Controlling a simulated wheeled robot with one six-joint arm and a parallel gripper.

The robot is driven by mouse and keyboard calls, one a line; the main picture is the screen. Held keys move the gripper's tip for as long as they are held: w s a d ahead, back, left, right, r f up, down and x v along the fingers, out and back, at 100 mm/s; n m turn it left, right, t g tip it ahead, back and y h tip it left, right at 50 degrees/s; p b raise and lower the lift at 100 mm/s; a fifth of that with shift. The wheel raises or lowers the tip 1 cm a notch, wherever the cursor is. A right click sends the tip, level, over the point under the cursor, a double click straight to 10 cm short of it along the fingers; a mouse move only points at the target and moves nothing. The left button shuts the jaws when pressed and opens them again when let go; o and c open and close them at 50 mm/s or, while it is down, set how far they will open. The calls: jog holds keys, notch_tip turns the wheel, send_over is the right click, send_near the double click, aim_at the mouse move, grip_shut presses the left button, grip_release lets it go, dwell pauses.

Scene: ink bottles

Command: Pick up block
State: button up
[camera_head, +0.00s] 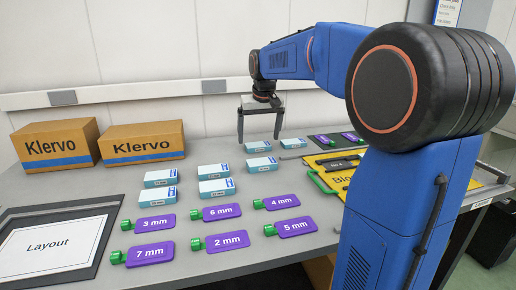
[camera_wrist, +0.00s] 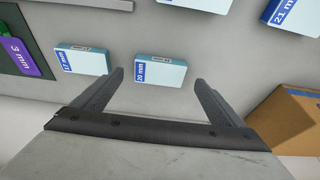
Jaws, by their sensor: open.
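Several small pale-blue and white blocks lie on the grey table. One labelled 20 mm (camera_wrist: 160,72) shows between the fingertips in the wrist view, apart from both fingers. It appears to be the back block (camera_head: 258,147) just below my gripper (camera_head: 259,138) in the head view. My gripper (camera_wrist: 160,80) is open and empty, fingers pointing down. A block labelled 17 mm (camera_wrist: 82,60) lies to the left in the wrist view, and one labelled 21 mm (camera_wrist: 288,12) at the upper right. Other blocks lie nearer the front, such as one (camera_head: 217,188) mid-table.
Two Klervo cardboard boxes (camera_head: 145,142) stand at the back left. Purple tags with green ends (camera_head: 222,213) lie in front of the blocks. A Layout sheet (camera_head: 55,245) lies at front left. A yellow board (camera_head: 335,178) and a dark mat (camera_head: 322,143) are at right.

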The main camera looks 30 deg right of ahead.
aim_at(258, 144)
jog(key=x, duration=0.3)
jog(key=shift+w+f, duration=0.1)
jog(key=c, duration=1.2)
